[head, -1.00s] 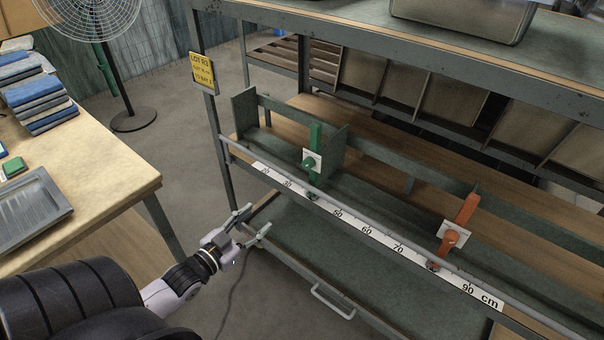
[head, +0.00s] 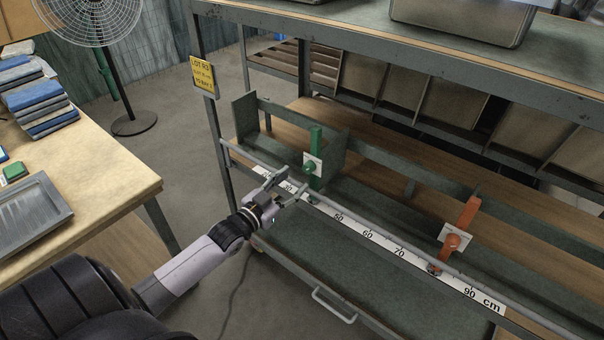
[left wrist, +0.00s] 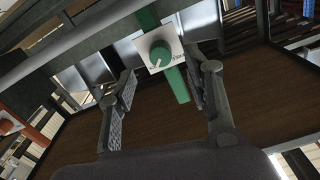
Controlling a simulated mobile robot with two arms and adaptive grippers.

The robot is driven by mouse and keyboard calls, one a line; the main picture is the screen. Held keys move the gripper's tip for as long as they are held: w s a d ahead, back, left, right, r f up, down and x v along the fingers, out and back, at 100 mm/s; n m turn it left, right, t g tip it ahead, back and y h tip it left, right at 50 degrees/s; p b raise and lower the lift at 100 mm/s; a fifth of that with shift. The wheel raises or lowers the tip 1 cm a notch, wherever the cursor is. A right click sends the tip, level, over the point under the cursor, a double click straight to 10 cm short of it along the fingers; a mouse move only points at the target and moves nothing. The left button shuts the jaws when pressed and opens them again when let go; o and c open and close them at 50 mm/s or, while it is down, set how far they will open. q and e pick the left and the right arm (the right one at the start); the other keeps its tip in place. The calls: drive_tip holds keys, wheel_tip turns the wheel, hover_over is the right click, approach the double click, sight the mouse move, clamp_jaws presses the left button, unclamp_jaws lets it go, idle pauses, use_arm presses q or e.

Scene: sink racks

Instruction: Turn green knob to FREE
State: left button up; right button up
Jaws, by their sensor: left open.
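The green knob (head: 309,168) sits on a small white plate on a green upright post (head: 316,147) at the left part of the rack. In the left wrist view the knob (left wrist: 160,54) is seen nearly face-on, with a pointer line on it and small lettering on the plate too blurred to read surely. My left gripper (head: 285,187) is open and empty, just in front of and below-left of the knob, near the rail. Its two fingers (left wrist: 166,95) stand apart on either side of the knob's line, not touching it. My right gripper is not in view.
An orange knob (head: 452,241) on an orange post stands farther right on the same rack. A rail with a white centimetre scale (head: 370,233) runs along the front. A workbench (head: 110,170) stands left, with open floor between. A shelf (head: 400,55) overhangs the rack.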

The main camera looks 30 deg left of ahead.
sight(306, 171)
use_arm(q)
drive_tip(key=shift+w+d, duration=0.2)
drive_tip(key=shift+w, duration=2.3)
clamp_jaws()
